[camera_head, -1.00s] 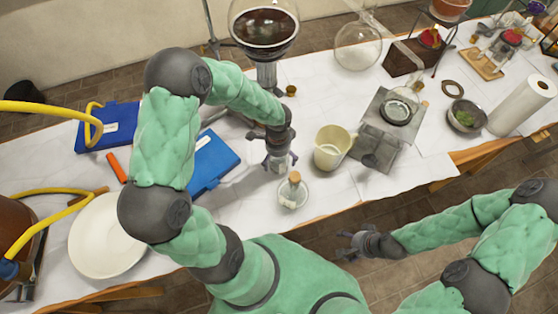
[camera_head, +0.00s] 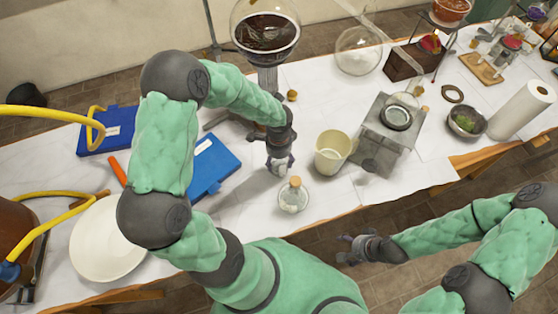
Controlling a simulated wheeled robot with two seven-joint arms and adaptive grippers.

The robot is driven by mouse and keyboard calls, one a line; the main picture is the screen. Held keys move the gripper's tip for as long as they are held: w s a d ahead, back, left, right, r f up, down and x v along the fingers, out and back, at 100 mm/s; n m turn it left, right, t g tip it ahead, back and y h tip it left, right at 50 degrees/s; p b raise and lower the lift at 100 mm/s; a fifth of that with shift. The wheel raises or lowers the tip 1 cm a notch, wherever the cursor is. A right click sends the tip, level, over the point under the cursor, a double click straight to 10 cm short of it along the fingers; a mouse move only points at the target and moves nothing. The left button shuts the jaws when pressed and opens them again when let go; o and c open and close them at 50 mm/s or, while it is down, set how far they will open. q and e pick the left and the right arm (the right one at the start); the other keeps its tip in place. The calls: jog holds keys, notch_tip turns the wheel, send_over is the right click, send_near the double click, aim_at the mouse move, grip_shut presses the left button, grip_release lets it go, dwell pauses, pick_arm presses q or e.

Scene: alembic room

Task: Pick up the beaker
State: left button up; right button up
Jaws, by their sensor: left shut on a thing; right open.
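A cream beaker (camera_head: 330,158) stands upright on the white table, right of my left gripper and apart from it. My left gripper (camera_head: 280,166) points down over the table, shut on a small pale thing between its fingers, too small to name. A small clear corked flask (camera_head: 294,197) stands just in front of it. I cannot tell whether the held thing touches the table. My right gripper (camera_head: 346,250) is open and empty, low in front of the table's front edge.
A grey stand (camera_head: 387,140) with a glass vessel is right of the beaker. A large round flask (camera_head: 266,32) of dark liquid stands behind my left gripper. Blue books (camera_head: 213,165) and a white plate (camera_head: 105,240) lie left. A paper roll (camera_head: 522,110) stands far right.

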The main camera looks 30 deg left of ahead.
pick_arm(q)
notch_tip(320, 180, up, 8)
jog(key=p, duration=0.2)
jog(key=shift+r, duration=0.15)
dwell(0.4)
jog(key=shift+w, duration=0.1)
dwell(1.3)
